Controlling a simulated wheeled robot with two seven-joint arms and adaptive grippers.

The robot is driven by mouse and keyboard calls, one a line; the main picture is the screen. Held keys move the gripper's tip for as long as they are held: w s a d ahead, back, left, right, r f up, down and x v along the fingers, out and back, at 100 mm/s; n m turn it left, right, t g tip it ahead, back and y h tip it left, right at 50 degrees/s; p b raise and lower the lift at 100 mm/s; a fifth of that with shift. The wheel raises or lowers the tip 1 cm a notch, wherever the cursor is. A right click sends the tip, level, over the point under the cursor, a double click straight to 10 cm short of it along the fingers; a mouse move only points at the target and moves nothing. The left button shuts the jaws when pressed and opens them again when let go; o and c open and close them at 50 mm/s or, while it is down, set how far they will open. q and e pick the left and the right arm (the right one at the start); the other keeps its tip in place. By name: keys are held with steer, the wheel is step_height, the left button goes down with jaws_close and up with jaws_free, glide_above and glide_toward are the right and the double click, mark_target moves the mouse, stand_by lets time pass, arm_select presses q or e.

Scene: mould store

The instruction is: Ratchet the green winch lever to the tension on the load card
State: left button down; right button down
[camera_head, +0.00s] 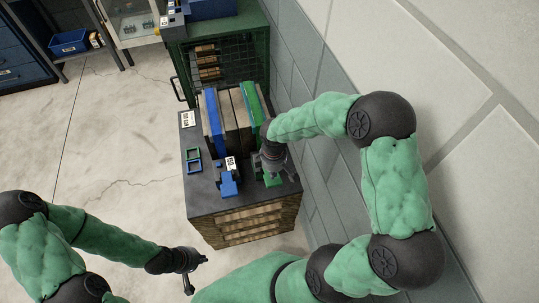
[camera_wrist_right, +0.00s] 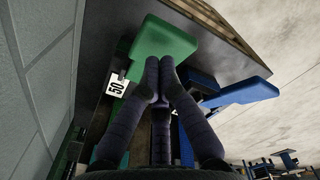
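The green winch lever (camera_wrist_right: 160,42) fills the upper middle of the right wrist view. In the head view, part of the green winch (camera_head: 272,180) shows below my right gripper (camera_head: 274,163), which hides the rest. In the wrist view, the dark fingers of my right gripper (camera_wrist_right: 164,63) come together at the lever's near edge; contact is unclear. A white card reading 50 (camera_wrist_right: 116,86) sits beside the green winch. A white card (camera_head: 188,119) on the table's left corner is too small to read. My left gripper (camera_head: 190,270) hangs over the floor, its fingers unclear.
A blue winch (camera_head: 229,183) with a number card stands left of the green one. A blue strap (camera_head: 212,113) and a green strap (camera_head: 251,101) cross wooden blocks on the dark table (camera_head: 205,200). Small frames (camera_head: 193,160) lie at left. A wall is close on the right.

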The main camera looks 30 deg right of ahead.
mark_target(273, 181)
steer(key=shift+f+b, duration=2.4)
steer(key=shift+f, duration=0.85)
steer(key=shift+r, duration=0.1)
step_height(273, 181, up, 6)
steer(key=p, duration=0.5)
steer(key=shift+r+p, duration=0.2)
steer(key=shift+p, duration=0.15)
steer(key=shift+f, duration=0.15)
steer(key=shift+f+b, duration=2.6)
steer(key=shift+f, duration=0.55)
steer(key=shift+r, duration=0.1)
steer(key=shift+r+p, duration=2.8)
steer(key=shift+r, duration=0.4)
